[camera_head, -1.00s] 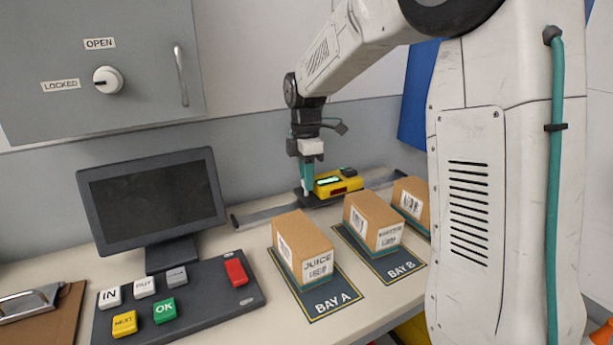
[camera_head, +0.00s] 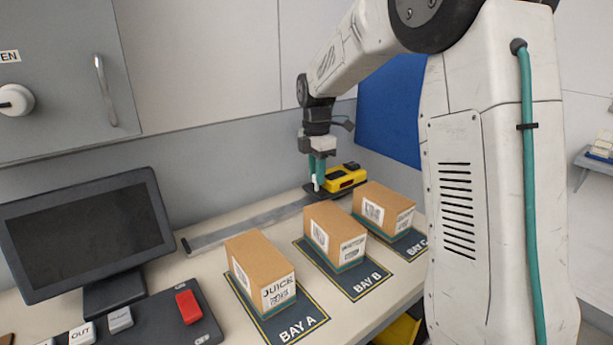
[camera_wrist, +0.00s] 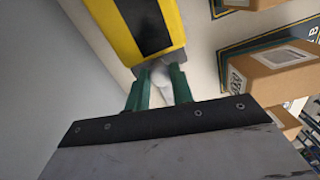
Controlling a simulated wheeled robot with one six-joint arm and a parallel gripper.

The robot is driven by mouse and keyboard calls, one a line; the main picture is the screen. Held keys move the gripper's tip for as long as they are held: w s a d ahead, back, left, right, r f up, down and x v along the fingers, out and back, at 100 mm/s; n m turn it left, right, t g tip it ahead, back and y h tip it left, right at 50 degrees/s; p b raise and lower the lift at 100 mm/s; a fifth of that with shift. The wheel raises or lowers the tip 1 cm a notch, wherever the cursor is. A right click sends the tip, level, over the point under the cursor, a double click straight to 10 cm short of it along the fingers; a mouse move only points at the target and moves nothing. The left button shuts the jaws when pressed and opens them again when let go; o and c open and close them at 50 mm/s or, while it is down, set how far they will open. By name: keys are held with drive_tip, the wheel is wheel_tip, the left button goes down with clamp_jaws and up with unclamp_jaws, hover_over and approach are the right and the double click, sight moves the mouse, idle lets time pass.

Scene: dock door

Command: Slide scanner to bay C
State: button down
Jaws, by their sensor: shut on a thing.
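The yellow and black scanner (camera_head: 345,179) sits on a grey rail (camera_head: 250,222) along the back of the table. It is at the rail's far right part, behind the bay C box. My gripper (camera_head: 317,187) points down at the scanner's left side. In the wrist view, the teal fingers (camera_wrist: 157,88) are shut on a whitish handle (camera_wrist: 162,84) at the end of the scanner (camera_wrist: 142,28). The bay C mat (camera_head: 412,246) is at the right of the row, its label partly hidden by my arm.
Boxes stand on the bay A (camera_head: 261,272), bay B (camera_head: 334,236) and bay C (camera_head: 384,207) mats in front of the rail. A monitor (camera_head: 85,235) and a button panel (camera_head: 150,325) are at left. A blue panel (camera_head: 392,110) hangs on the back wall.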

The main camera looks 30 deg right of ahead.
drive_tip(key=shift+d+r, duration=0.1)
drive_tip(key=shift+d, duration=0.15)
drive_tip(key=c, duration=1.2)
unclamp_jaws()
drive_tip(key=shift+d, duration=0.1)
drive_tip(key=shift+w, duration=0.1)
wheel_tip(320, 180, up, 8)
drive_tip(key=shift+w+f, duration=0.1)
drive_tip(key=shift+f, duration=0.05)
